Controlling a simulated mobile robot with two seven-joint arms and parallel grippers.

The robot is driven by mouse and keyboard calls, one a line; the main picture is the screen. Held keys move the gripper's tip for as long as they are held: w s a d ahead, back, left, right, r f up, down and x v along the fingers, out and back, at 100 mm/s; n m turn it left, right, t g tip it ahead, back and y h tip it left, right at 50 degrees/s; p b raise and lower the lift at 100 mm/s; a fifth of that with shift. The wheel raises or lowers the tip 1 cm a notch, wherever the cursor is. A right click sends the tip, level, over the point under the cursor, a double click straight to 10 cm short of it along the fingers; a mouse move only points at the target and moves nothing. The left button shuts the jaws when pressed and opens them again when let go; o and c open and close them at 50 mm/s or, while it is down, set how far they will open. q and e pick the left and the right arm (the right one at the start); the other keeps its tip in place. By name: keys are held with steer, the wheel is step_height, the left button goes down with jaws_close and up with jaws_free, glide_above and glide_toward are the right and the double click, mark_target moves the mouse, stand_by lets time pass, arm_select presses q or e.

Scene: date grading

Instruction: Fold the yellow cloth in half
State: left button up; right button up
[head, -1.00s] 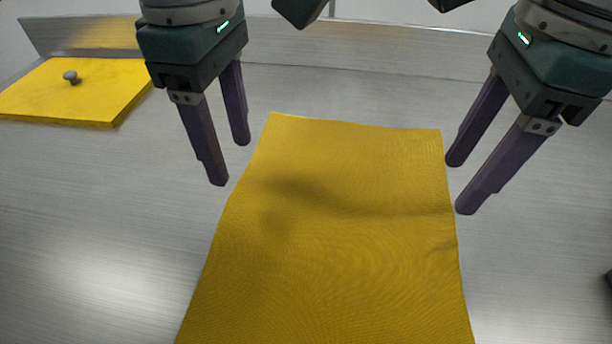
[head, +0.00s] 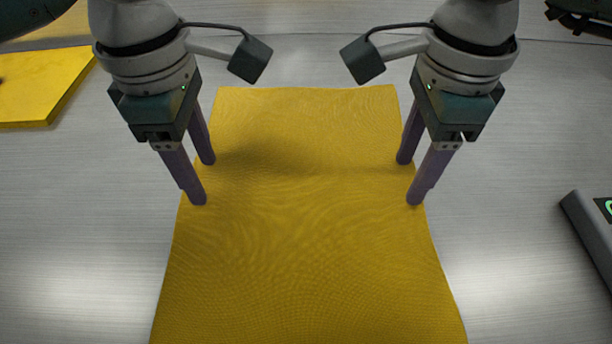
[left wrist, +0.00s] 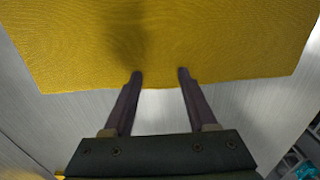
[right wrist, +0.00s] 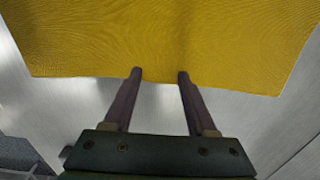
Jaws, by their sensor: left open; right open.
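The yellow cloth (head: 300,240) lies spread out on the grey metal table, its near end running out of the bottom of the head view. My left gripper (head: 203,180) is open and empty at the cloth's left edge, and my right gripper (head: 410,182) is open and empty at its right edge. In the left wrist view the cloth (left wrist: 220,40) has its edge by the two fingertips (left wrist: 160,74). In the right wrist view the cloth (right wrist: 230,45) also reaches the fingertips (right wrist: 160,74). I cannot tell whether the fingers touch it.
A flat yellow board (head: 35,88) lies at the far left. A dark grey device (head: 592,235) with a green-marked display stands at the right edge.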

arm_select(q)
steer(key=shift+f, duration=0.25)
arm_select(e)
steer(key=shift+f, duration=0.2)
arm_select(q)
steer(key=shift+r, duration=0.1)
steer(key=shift+c, duration=0.6)
arm_select(e)
steer(key=shift+c, duration=0.6)
arm_select(q)
steer(key=shift+c, duration=0.3)
arm_select(e)
steer(key=shift+c, duration=0.3)
arm_select(q)
steer(key=c, duration=0.7)
arm_select(e)
steer(key=c, duration=0.7)
arm_select(q)
jaws_close()
arm_select(e)
jaws_close()
steer(key=shift+r, duration=0.15)
